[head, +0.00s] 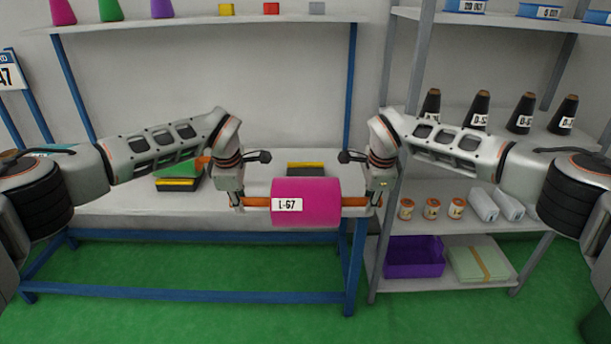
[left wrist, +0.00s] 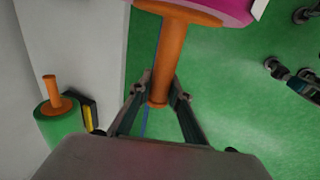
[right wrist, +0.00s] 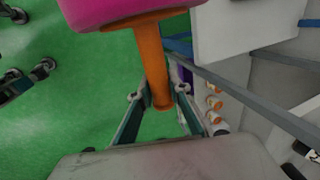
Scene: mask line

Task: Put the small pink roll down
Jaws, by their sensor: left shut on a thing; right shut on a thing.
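The pink roll (head: 322,205) has a white label reading L-67 and an orange core that sticks out at both ends. My left gripper (head: 237,201) is shut on the left core end, and that end shows between its fingers in the left wrist view (left wrist: 158,98). My right gripper (head: 375,201) is shut on the right core end, which also shows in the right wrist view (right wrist: 162,102). The roll hangs level between them. Both wrist views show green floor beneath it, beside the white bench (head: 130,207). The roll hides part of the bench front.
A dark cradle (head: 305,169) stands on the bench behind the roll. A green roll (left wrist: 62,128) rests by another black-and-yellow cradle (head: 178,185) to the left. A grey shelf at right holds black cones (head: 480,110), orange-labelled jars (head: 431,209) and a purple bin (head: 414,262).

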